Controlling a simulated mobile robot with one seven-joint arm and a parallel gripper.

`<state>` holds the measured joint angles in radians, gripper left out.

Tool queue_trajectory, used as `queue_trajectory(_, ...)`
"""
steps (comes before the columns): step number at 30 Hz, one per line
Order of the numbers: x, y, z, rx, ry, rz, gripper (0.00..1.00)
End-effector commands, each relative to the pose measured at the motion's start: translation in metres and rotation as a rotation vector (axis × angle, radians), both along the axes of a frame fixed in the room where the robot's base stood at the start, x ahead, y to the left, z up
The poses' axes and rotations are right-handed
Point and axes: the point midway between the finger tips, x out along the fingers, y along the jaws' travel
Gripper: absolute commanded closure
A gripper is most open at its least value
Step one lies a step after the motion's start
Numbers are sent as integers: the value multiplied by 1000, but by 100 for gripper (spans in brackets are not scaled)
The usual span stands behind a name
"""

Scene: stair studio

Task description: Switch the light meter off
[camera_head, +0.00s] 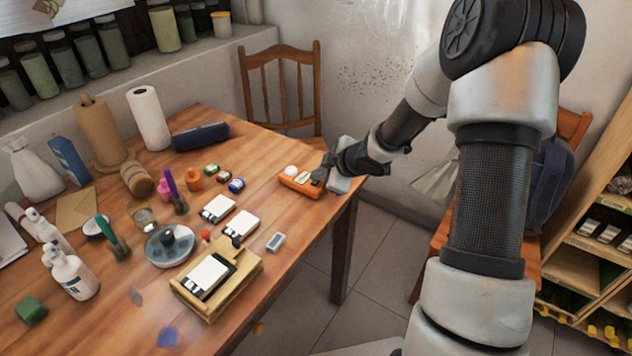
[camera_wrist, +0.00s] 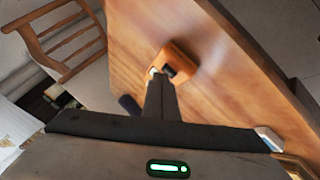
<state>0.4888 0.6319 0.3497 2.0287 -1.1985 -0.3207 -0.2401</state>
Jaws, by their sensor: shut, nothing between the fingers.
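The light meter (camera_head: 301,184) is an orange device with a white dome at one end and a pale face. It lies on the wooden table near its right corner. In the wrist view its orange body (camera_wrist: 184,60) shows just beyond my fingertips, partly hidden by them. My gripper (camera_head: 321,174) reaches in from the right, its tips at the right end of the meter. In the wrist view my gripper (camera_wrist: 159,78) is shut, with nothing visible between the fingers. I cannot tell whether the tips touch the meter, and its switch is not clearly seen.
Wooden chairs stand behind the table (camera_head: 277,90) and to the right. Small coloured pots (camera_head: 194,176), white cards (camera_head: 240,223) and a wooden frame (camera_head: 250,272) lie left of the meter. A dark case (camera_head: 200,136) lies at the back. The table around the meter is mostly clear.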

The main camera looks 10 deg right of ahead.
Motion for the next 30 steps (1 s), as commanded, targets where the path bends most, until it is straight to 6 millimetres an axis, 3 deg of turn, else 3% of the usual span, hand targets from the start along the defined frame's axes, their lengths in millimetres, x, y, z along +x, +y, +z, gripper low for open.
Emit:
queue_trajectory(18,0,0,-2,0,0,0,100)
queue_trajectory(30,0,0,11,-1,0,-1,100)
